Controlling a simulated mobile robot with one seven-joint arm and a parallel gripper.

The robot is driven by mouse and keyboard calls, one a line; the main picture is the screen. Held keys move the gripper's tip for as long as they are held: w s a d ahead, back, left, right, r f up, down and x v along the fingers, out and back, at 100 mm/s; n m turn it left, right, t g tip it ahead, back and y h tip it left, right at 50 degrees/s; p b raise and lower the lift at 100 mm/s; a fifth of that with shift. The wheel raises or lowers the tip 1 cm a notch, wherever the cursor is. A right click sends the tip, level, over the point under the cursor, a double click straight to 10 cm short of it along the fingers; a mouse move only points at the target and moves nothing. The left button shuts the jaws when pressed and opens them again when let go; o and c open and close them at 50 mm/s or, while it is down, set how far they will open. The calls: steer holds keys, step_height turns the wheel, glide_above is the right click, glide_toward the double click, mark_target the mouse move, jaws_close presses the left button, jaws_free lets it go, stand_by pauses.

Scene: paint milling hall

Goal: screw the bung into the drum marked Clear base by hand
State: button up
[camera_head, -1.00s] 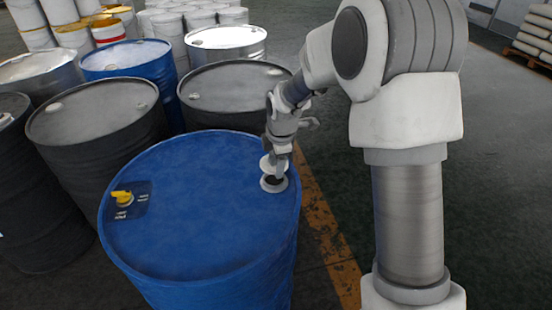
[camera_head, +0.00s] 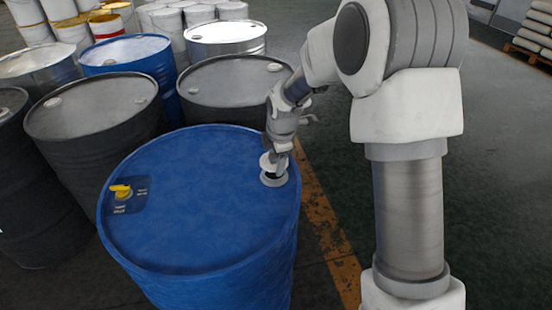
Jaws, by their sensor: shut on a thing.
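The blue drum (camera_head: 190,215) stands upright in front of me. Its lid carries a dark label with small white text that I cannot read. A pale ring around a dark opening (camera_head: 274,181) sits near the right edge of the lid. My gripper (camera_head: 275,158) points down over this opening and is shut on the bung (camera_head: 268,164), a pale disc. The bung looks tilted and is at or just above the opening. I cannot tell whether it touches the ring. The fingers partly hide the bung and opening.
Dark drums (camera_head: 235,84) and another blue drum (camera_head: 125,55) crowd behind and left. White pails (camera_head: 172,24) stand farther back. The floor right of the yellow line (camera_head: 325,225) is clear.

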steer(key=shift+f+b, duration=0.45)
steer(key=shift+f, duration=0.2)
steer(key=shift+f+b, duration=0.75)
steer(key=shift+f, duration=0.35)
stand_by(0.5)
steer(key=o, duration=1.3)
steer(key=shift+o, duration=0.2)
steer(key=shift+r, duration=0.15)
steer(key=p+v, duration=0.2)
steer(key=v, duration=1.5)
steer(key=shift+r, duration=0.15)
